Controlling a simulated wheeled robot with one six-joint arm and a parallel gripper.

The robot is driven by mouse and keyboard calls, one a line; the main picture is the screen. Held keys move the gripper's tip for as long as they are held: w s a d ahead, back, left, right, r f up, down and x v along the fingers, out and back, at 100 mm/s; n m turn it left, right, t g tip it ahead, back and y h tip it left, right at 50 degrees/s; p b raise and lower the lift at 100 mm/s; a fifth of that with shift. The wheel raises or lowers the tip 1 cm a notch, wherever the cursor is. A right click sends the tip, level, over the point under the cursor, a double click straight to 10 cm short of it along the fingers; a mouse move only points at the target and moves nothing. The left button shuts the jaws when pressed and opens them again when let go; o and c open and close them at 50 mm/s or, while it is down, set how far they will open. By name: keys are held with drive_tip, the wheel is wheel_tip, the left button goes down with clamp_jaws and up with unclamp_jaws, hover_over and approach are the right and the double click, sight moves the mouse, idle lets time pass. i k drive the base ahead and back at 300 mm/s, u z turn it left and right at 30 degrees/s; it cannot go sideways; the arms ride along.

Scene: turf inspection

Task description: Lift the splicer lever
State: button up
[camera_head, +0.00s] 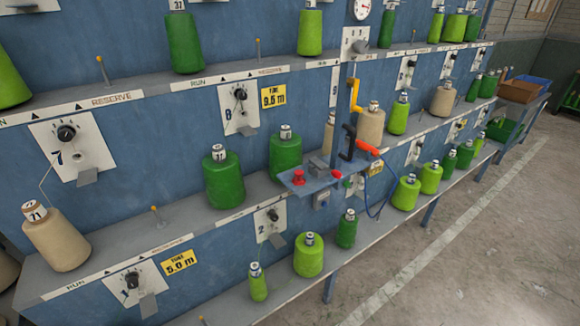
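A small blue bracket (292,185) juts out from the middle shelf at the centre of the head view. A grey block (318,165), which looks like the splicer, sits on it. A red knob (299,177) stands at its left, and a small red tip (336,174) shows at its right, possibly the lever's end. The lever's position is too small to tell. A black hook-shaped part (349,143) and an orange-red handle (367,147) are just above and to the right; a blue cable (377,212) hangs below. My gripper is not in view.
Green cone (223,180) and green cone (286,153) stand left of the bracket on the middle shelf. A beige cone (371,126) is to the right, beside a yellow crank (355,96). Open concrete floor (470,250) lies at the right.

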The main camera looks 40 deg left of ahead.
sight(317, 162)
drive_tip(key=u, duration=1.55)
drive_tip(key=k, duration=0.45)
drive_tip(key=u, duration=1.8)
drive_tip(key=i, duration=0.9)
drive_tip(key=z, duration=1.6)
